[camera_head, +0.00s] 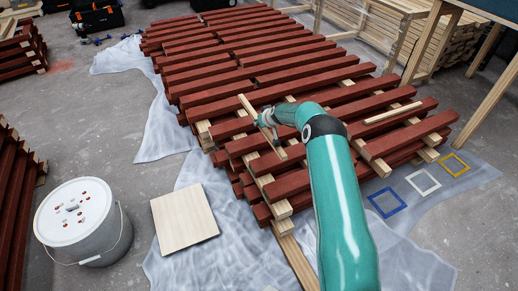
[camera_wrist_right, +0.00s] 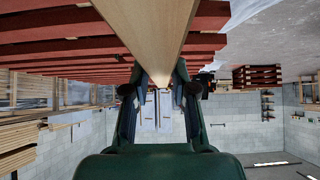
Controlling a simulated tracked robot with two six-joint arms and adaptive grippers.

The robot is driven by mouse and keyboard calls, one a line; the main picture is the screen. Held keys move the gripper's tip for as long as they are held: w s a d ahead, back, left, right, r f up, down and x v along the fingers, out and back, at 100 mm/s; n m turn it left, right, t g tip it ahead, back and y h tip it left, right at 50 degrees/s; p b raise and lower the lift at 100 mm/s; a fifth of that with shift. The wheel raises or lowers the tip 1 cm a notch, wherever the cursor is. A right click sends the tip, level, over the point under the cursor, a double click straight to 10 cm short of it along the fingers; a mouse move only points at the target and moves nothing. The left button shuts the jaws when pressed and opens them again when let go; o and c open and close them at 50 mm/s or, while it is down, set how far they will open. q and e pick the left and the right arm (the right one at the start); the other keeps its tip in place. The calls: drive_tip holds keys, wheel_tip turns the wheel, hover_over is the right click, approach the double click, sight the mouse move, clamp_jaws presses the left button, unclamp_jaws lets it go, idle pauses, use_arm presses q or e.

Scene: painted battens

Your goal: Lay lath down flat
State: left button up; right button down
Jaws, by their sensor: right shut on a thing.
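The lath (camera_head: 278,147) is a thin pale wooden strip above the red battens (camera_head: 305,83), slanting from upper left to lower right across them in the head view. My right gripper (camera_head: 266,118) is shut on it near its middle. In the right wrist view the lath (camera_wrist_right: 150,30) runs from the top edge down between the fingers of my right gripper (camera_wrist_right: 158,88). I cannot tell whether the lath touches the battens. My left gripper is not in view.
A lidded white bucket (camera_head: 83,222) and a pale square board (camera_head: 184,217) are at lower left. Plastic sheeting (camera_head: 168,125) lies under the stack. Blue (camera_head: 387,203), white (camera_head: 423,183) and yellow (camera_head: 455,165) square outlines lie at right. A timber frame (camera_head: 405,45) stands behind.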

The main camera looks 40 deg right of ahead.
wheel_tip(320, 180, down, 12)
drive_tip(key=b, duration=0.6)
drive_tip(key=shift+s+d+f, duration=0.15)
drive_tip(key=shift+f+b, duration=0.65)
drive_tip(key=shift+b, duration=0.2)
drive_tip(key=c, duration=0.9)
unclamp_jaws()
drive_tip(key=shift+c, duration=0.2)
